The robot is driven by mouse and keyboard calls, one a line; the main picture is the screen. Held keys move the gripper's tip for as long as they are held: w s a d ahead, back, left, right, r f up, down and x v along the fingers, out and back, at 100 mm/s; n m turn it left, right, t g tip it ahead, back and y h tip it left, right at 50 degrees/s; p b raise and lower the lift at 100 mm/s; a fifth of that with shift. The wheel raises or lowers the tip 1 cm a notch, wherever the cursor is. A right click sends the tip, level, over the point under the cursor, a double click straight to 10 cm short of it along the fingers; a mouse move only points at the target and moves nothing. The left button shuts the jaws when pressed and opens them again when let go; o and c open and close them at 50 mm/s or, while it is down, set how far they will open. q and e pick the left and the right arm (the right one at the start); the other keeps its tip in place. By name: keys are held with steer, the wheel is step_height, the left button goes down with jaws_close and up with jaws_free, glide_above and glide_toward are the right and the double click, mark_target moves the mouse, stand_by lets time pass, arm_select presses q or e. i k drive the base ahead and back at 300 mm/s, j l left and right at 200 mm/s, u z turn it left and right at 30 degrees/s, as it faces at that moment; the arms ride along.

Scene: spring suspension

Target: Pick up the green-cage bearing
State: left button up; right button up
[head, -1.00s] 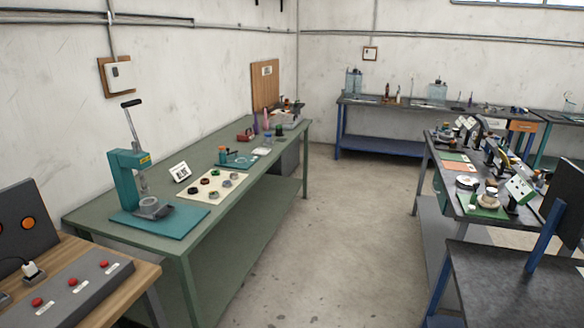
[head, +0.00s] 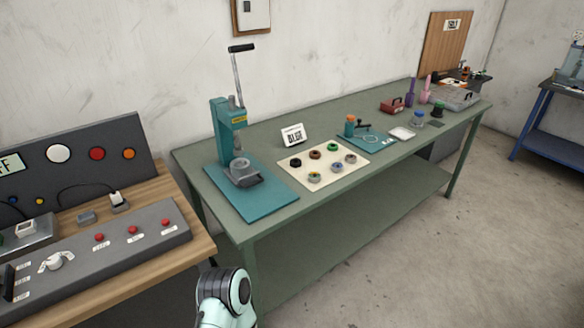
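A cream mat (head: 323,173) on the green bench holds several small ring-shaped parts in two rows. A green ring (head: 333,146) sits at the right end of the far row, beside a brown ring (head: 315,155) and a black ring (head: 296,162). Grey metal rings (head: 314,177) with small coloured parts make up the near row. They are too small to tell their cage colours surely; I cannot tell which part is the green-cage bearing. Neither gripper is in view. A pale and dark grey link of my own arm shows at the bottom.
A teal lever press (head: 229,135) stands on a teal pad left of the mat. A white label stand (head: 293,136) is behind the mat. A wooden desk with a button panel (head: 115,245) stands at left. Floor in front of the bench (head: 440,265) is clear.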

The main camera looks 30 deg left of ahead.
mark_target(314, 177)
steer(key=i+l+u, duration=0.15)
steer(key=u, duration=0.3)
steer(key=i+l+u, duration=0.3)
steer(key=u, duration=0.15)
steer(key=i+l+u, duration=0.2)
steer(key=l+u, duration=0.2)
steer(key=i+l+u, duration=0.15)
steer(key=l+u, duration=0.15)
steer(key=u, duration=0.15)
steer(key=i+l+u, duration=0.1)
steer(key=l+u, duration=0.35)
